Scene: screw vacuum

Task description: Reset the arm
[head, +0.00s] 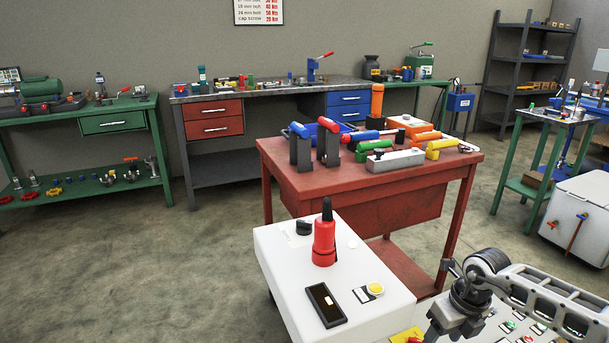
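My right arm comes in from the lower right. Its gripper (452,325) hangs low near the bottom edge, beside the right end of a white-topped cabinet (285,255). Its fingertips are too small and partly cut off, so I cannot tell if they are apart. I see nothing clearly held in it. My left arm and gripper are not in view. On the white top a red tool with a black tip (324,245) stands upright. A dark rectangular case (326,305) lies in front of it.
A black knob (304,228), white disc (352,244) and yellow round piece (376,289) also lie on the white top. Behind stands a red table (300,178) crowded with tools. A panel with small coloured parts (540,328) lies under my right arm. Open floor is at left.

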